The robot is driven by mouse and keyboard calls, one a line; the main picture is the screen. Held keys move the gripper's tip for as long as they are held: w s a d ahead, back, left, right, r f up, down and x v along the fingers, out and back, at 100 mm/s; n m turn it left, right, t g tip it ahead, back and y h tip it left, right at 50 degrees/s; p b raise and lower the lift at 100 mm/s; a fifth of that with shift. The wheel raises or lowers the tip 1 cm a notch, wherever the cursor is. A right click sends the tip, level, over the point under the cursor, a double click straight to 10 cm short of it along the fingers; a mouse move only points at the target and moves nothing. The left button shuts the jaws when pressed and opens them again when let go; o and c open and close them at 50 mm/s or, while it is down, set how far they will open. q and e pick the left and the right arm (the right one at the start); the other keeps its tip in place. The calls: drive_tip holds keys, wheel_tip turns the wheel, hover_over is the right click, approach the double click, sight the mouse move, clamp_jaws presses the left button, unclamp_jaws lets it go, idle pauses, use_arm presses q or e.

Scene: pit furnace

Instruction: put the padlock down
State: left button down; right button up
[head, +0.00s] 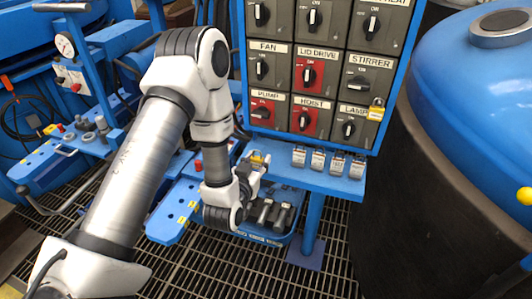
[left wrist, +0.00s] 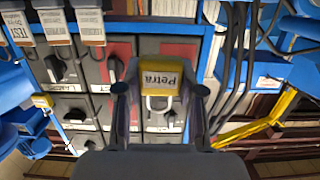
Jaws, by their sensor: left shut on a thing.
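My left gripper (head: 252,167) is shut on a yellow padlock (head: 259,158). It is held in front of the panel's lower left, above the blue tray. In the left wrist view the padlock (left wrist: 158,82) sits between the two fingertips (left wrist: 160,92). Its label reads "Petra" upside down, and its pale shackle points down in that picture. A second yellow padlock (head: 376,108) hangs at the LAMP switch. My right gripper is in neither view.
The switch panel (head: 283,83) stands behind, with a narrow blue shelf (head: 340,185) bearing several tagged items (head: 318,160). A blue tray (head: 258,237) with dark-handled tools is below. The furnace (head: 440,190) is at right, and a blue bench (head: 50,158) at left.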

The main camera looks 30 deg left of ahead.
use_arm(q)
hover_over(261, 150)
drive_tip(key=s+d, duration=0.2)
drive_tip(key=s, duration=0.1)
drive_tip(key=shift+w+a+f, duration=0.1)
drive_tip(key=shift+a+f, duration=0.05)
drive_tip(key=shift+f, duration=0.3)
drive_tip(key=shift+w+a+f, duration=0.1)
drive_tip(key=shift+w+f, duration=0.1)
drive_tip(key=shift+f, duration=1.75)
drive_tip(key=c, duration=0.7)
unclamp_jaws()
